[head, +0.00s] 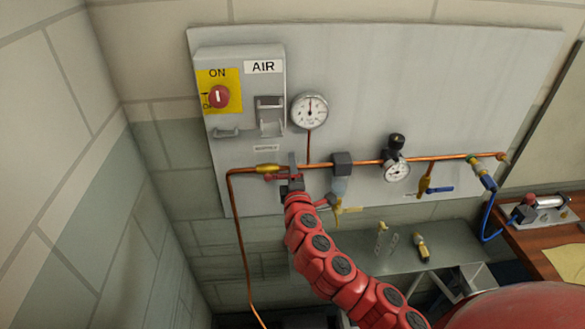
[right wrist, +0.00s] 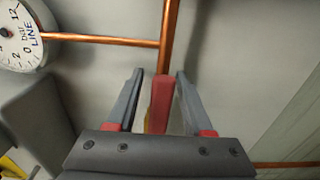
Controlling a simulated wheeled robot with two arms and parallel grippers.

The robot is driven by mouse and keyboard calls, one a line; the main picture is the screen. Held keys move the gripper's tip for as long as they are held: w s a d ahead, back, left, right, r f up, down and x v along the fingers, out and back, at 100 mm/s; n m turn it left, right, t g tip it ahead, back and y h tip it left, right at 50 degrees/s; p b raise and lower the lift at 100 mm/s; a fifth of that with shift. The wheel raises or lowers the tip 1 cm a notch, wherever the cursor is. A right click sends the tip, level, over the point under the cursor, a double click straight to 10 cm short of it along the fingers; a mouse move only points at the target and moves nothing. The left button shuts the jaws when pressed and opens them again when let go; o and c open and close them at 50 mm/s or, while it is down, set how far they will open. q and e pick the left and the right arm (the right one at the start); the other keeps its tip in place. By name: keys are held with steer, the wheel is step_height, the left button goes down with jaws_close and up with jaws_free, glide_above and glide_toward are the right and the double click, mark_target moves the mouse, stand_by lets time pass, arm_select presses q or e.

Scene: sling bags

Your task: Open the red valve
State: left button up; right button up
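The red valve is a brass body (head: 268,168) on the copper pipe, on the wall panel below the AIR box. Its red lever (head: 281,177) lies along the pipe and reaches right to my right gripper (head: 292,165). In the right wrist view the red lever (right wrist: 160,100) stands between the two fingers of my right gripper (right wrist: 155,85), with a gap on either side. That gripper is open around it. A little yellow shows beside the lever's lower end; the rest of the valve is hidden by the gripper body. My left gripper is not in view.
A pressure gauge (head: 310,110) sits above the pipe. A grey block (head: 342,164), a regulator gauge (head: 397,170) and a blue-handled valve (head: 438,189) are to the right. A metal shelf (head: 375,262) is below. A tiled wall is close on the left.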

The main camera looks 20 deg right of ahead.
stand_by(0.3)
steer(key=p+v, duration=0.5)
steer(key=v, duration=1.2)
steer(key=shift+s, duration=0.25)
